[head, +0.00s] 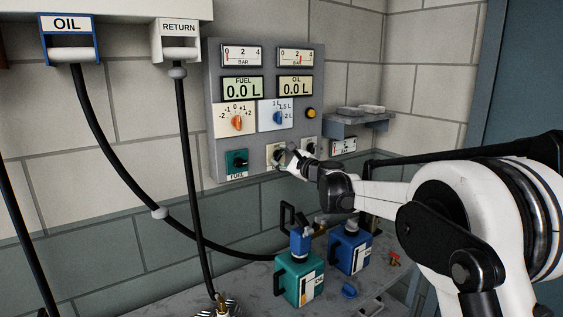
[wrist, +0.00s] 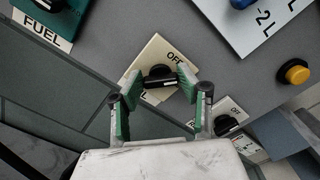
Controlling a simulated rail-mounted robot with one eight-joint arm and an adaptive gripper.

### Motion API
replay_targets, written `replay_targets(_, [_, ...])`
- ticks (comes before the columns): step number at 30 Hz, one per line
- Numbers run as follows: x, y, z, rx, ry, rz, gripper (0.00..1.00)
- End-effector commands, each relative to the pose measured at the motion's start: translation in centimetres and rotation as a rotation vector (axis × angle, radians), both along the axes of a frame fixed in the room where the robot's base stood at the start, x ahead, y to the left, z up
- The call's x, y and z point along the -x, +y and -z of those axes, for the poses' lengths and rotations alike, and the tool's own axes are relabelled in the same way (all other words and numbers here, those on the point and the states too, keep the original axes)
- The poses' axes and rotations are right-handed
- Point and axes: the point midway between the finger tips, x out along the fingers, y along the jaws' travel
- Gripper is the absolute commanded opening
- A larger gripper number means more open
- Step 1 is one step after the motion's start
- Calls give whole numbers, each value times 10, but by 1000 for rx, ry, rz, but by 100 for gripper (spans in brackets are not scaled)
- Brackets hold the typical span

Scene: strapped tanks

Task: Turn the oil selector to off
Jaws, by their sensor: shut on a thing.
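A cream plate marked OFF (wrist: 172,54) carries a black selector knob (wrist: 158,74). The rest of its lettering is mostly hidden, so I cannot read whether it names oil. In the head view the cream plate (head: 272,151) is in the lower row of the grey panel, between the green FUEL selector (head: 237,162) and a white-plated knob (head: 309,145). My gripper (wrist: 159,84) is shut on the black knob, with its green pads on either side. In the head view my gripper (head: 291,158) reaches the panel from the right and covers part of the plate.
The grey panel (head: 217,125) also has gauges, displays, an orange knob (head: 237,122), a blue knob (head: 278,117) and a yellow button (head: 311,113). Below stand a green can (head: 290,279) and a blue can (head: 345,257). Black hoses hang at left.

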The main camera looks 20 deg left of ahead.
Motion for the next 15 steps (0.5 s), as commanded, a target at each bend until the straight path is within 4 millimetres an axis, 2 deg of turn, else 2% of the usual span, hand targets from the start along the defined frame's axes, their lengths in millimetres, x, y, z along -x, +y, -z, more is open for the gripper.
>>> replay_targets(15, [1, 1, 4, 264, -383, 0, 9])
